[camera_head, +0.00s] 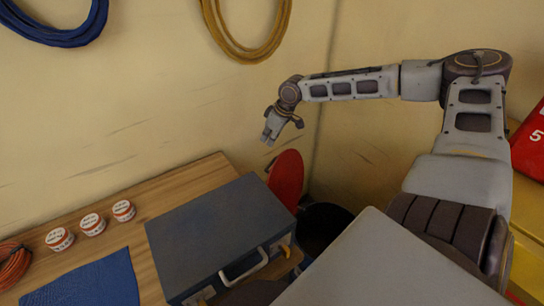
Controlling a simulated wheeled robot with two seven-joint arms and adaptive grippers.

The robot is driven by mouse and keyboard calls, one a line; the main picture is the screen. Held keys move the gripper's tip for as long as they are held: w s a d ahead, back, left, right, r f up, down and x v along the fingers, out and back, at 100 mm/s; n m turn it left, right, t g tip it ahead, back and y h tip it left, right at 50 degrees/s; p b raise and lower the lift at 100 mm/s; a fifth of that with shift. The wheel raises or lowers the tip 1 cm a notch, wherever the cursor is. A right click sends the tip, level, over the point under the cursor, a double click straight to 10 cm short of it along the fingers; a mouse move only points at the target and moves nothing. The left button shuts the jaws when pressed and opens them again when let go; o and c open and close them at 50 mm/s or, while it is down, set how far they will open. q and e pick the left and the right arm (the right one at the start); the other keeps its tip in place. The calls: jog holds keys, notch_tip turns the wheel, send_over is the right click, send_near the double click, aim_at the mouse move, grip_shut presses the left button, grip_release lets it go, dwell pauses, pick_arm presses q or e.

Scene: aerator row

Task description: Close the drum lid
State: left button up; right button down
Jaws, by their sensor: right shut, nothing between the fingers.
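The drum (323,226) is dark and stands in the corner, to the right of the bench, with its lower part hidden by a grey panel in front. Its red round lid (287,178) stands raised, steeply tilted, at the drum's left side, so the drum's mouth is open. My right gripper (279,130) is shut and empty. It shows just above the top edge of the lid in the picture, and I see no contact with it. My left gripper is not in view.
A blue-grey case (205,232) with a light handle sits on the wooden bench (166,195) left of the drum. Several small tins (92,224), a blue mat (90,283) and an orange coil (12,264) lie further left. A red container (530,143) stands at right.

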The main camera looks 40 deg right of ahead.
jog(key=shift+a, duration=0.1)
jog(key=shift+f, duration=0.25)
jog(key=p, duration=0.2)
send_over(267, 169)
jog(key=shift+f, duration=4.35)
jog(key=shift+s+f, duration=0.1)
jog(key=shift+s, duration=0.4)
